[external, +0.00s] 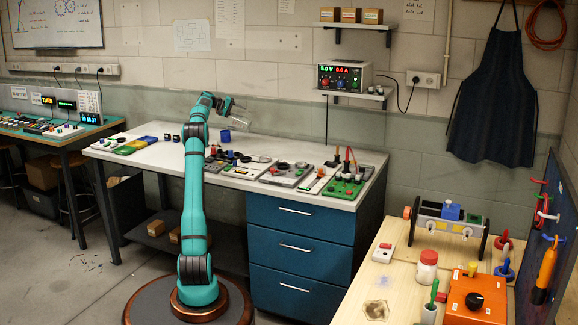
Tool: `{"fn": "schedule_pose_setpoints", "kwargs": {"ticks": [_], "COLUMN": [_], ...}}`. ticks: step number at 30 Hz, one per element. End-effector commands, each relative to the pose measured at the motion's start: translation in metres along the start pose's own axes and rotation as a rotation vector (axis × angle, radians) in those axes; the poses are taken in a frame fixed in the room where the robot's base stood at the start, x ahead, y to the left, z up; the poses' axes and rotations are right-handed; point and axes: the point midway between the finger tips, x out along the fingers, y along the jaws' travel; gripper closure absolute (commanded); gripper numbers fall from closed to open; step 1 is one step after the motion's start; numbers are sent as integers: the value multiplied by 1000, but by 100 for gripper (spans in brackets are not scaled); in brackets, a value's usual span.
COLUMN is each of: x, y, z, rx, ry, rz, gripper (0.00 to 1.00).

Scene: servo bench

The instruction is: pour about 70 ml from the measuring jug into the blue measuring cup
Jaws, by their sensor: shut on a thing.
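My gripper (228,105) is raised over the white-topped workbench and shut on the clear measuring jug (241,121). The jug is see-through and small here, and it looks tilted. I cannot make out how much liquid it holds or whether any is flowing. The blue measuring cup (225,136) stands on the bench below and slightly left of the jug. The jug is above the cup and apart from it. My arm hides part of the bench just left of the cup.
Several panels with knobs and parts line the bench front, including a grey board (287,174) and a green board (344,187). Small dark items (170,138) and a green-and-yellow tray (138,145) lie left. A power supply (344,76) sits on a wall shelf.

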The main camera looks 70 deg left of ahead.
Motion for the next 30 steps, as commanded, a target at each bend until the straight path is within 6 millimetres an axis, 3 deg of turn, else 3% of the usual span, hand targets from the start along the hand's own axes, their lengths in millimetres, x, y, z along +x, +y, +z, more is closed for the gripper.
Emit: {"fn": "schedule_pose_setpoints", "kwargs": {"ticks": [30], "x": [-6], "y": [2], "z": [-2], "rx": [-18], "ry": [-4], "rz": [45], "gripper": [95]}}
